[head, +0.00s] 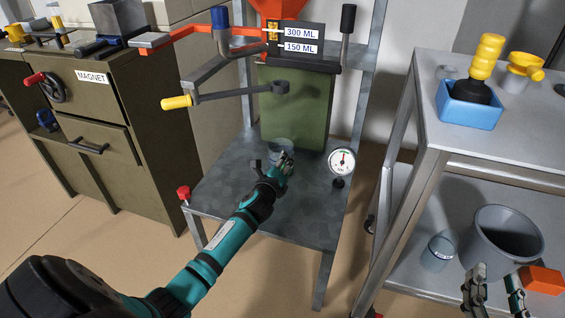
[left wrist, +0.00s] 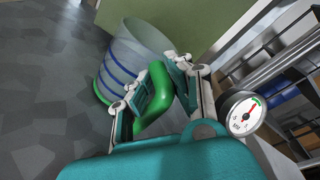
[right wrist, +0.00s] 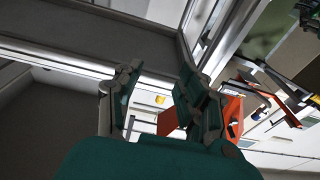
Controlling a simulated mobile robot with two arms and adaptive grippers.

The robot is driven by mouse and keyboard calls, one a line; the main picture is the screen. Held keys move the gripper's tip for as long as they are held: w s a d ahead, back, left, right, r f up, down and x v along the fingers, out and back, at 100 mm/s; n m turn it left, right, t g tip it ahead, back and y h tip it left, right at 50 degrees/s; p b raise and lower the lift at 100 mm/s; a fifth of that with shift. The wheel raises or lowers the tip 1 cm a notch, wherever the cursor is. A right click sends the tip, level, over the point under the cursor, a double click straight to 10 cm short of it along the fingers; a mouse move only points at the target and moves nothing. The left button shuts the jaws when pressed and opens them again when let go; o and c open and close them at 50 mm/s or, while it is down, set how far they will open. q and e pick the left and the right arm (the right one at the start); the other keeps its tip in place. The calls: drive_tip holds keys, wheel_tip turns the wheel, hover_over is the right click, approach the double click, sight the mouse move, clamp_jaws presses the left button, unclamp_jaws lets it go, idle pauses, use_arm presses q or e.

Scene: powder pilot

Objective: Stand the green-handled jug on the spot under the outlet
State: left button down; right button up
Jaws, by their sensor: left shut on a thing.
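The clear jug with blue bands and a green handle (left wrist: 128,55) is in the left wrist view; in the head view the jug (head: 280,147) is partly hidden behind my left gripper. My left gripper (head: 284,165) is shut on the green handle (left wrist: 156,92). The jug is at the metal stand's top (head: 225,190), in front of the green column (head: 300,108). I cannot tell whether its base touches the surface. The outlet and the spot under it are not clearly visible. My right gripper (head: 495,290) is open and empty, near the grey bucket.
A pressure gauge (head: 342,161) stands right of the jug. A yellow-tipped lever (head: 177,102) reaches out above the stand. A trolley (head: 430,100) at right carries a blue box (head: 470,108); a grey bucket (head: 505,238) is on its lower shelf. The stand's front is clear.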

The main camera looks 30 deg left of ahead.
use_arm(q)
drive_tip(key=shift+f, duration=0.3)
use_arm(e)
drive_tip(key=shift+s+a+r+t, duration=0.1)
drive_tip(key=shift+r+t, duration=0.5)
drive_tip(key=shift+r, duration=0.25)
use_arm(q)
drive_tip(key=c, duration=0.6)
unclamp_jaws()
use_arm(e)
drive_tip(key=shift+r, duration=0.2)
drive_tip(key=shift+s+f, duration=0.1)
